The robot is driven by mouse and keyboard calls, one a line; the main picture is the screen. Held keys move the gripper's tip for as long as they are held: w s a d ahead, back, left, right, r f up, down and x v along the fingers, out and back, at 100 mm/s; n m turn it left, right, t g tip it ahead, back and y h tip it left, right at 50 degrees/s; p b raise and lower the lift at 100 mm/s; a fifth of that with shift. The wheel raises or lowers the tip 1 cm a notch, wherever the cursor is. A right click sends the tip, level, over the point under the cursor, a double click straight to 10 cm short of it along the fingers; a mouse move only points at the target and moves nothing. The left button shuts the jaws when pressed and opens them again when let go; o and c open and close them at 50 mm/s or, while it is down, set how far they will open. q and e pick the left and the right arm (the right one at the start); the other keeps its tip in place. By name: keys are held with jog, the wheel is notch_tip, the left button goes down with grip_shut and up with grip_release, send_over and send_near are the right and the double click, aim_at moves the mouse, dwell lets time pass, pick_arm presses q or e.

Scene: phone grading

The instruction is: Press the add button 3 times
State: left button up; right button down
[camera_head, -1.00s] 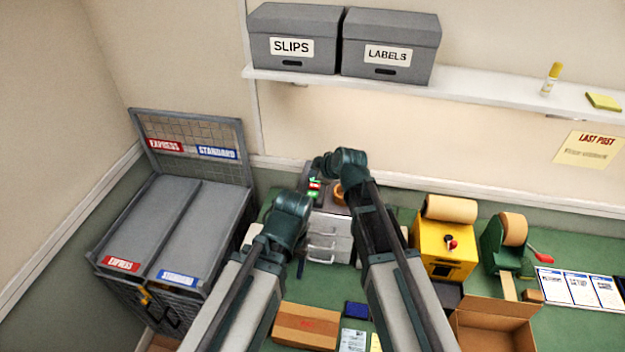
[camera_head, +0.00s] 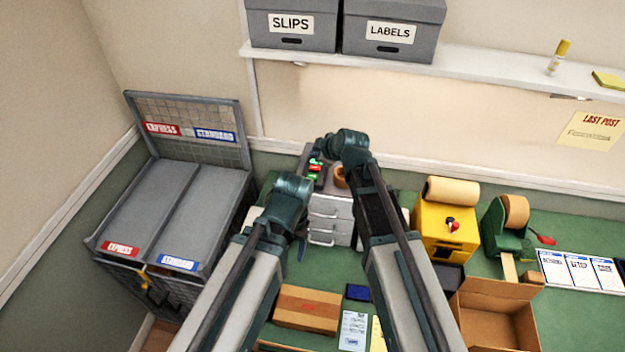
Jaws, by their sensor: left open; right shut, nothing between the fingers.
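A small dark device with red and green patches (camera_head: 316,177) stands on top of a grey drawer unit (camera_head: 330,208) behind my arms. Its patches are too small to read, so I cannot tell which one is the add button. My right gripper (camera_head: 317,160) is shut and empty, at the far edge of this device, partly hidden by its own wrist. I cannot tell whether it touches a button. My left gripper (camera_head: 302,249) is open and points down, left of the drawers and lower in the picture, mostly hidden by its wrist.
A brown round item (camera_head: 340,177) sits beside the device. A yellow machine (camera_head: 440,237) and a green tape dispenser (camera_head: 503,240) stand to the right. A flat brown box (camera_head: 307,308) and an open carton (camera_head: 497,318) lie in front. A grey two-lid bin (camera_head: 170,220) is at the left.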

aim_at(315, 178)
pick_arm(q)
notch_tip(315, 178, down, 7)
jog(key=b, duration=0.5)
jog(key=shift+r+b, duration=0.2)
jog(key=shift+b, duration=0.15)
pick_arm(e)
notch_tip(315, 178, down, 7)
jog(key=shift+r, duration=0.2)
dwell(0.9)
pick_arm(q)
jog(key=shift+f+b, duration=0.4)
pick_arm(e)
jog(key=shift+f, duration=0.4)
pick_arm(q)
jog(key=shift+f+b, duration=0.45)
pick_arm(e)
jog(key=shift+f, duration=0.45)
pick_arm(q)
jog(key=shift+r, duration=0.2)
pick_arm(e)
jog(key=shift+r, duration=0.2)
pick_arm(q)
jog(key=shift+r+p, duration=0.75)
jog(key=shift+p, duration=0.15)
pick_arm(e)
jog(key=shift+r, duration=0.7)
notch_tip(315, 178, up, 5)
jog(key=p, duration=0.5)
pick_arm(q)
notch_tip(315, 178, up, 5)
